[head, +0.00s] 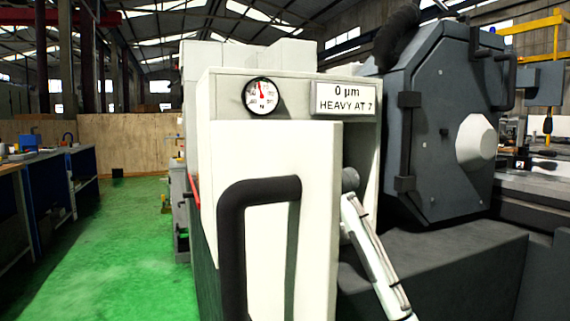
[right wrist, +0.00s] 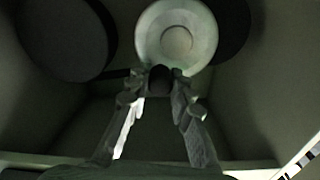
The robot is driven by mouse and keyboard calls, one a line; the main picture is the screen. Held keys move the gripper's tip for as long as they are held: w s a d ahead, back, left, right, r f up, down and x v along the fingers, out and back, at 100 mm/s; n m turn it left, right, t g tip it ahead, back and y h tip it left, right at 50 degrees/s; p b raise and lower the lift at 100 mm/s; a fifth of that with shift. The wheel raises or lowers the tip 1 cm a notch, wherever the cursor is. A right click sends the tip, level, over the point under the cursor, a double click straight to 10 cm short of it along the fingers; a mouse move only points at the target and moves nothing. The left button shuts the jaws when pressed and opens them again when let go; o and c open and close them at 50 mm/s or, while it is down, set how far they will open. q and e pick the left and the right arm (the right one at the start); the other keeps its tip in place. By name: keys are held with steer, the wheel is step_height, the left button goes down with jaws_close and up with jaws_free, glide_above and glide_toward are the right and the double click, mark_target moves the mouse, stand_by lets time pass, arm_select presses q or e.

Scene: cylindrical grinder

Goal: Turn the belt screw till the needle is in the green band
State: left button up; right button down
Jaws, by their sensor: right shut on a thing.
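The dial gauge (head: 262,96) is on the upper front of the pale cabinet. Its red needle points nearly straight up, slightly left; the dial is too small to make out a green band. In the right wrist view, my right gripper (right wrist: 159,82) is shut on a small dark round piece, seemingly the belt screw (right wrist: 160,76). A pale round pulley (right wrist: 176,40) is just behind the fingertips. In the head view, a pale arm (head: 374,256) reaches up from the lower right toward the cabinet opening; the fingers are hidden. My left gripper is not in view.
The pale cabinet door (head: 315,220) with its black handle (head: 232,215) stands in front of the opening. A sign (head: 345,98) reads 0 µm, HEAVY AT 7. A dark disc (right wrist: 65,40) is at left inside. Green floor (head: 120,250) is clear at left.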

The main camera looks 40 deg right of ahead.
stand_by(0.3)
steer(key=c, duration=1.3)
jaws_free()
steer(key=shift+c, duration=0.2)
steer(key=v, duration=1.2)
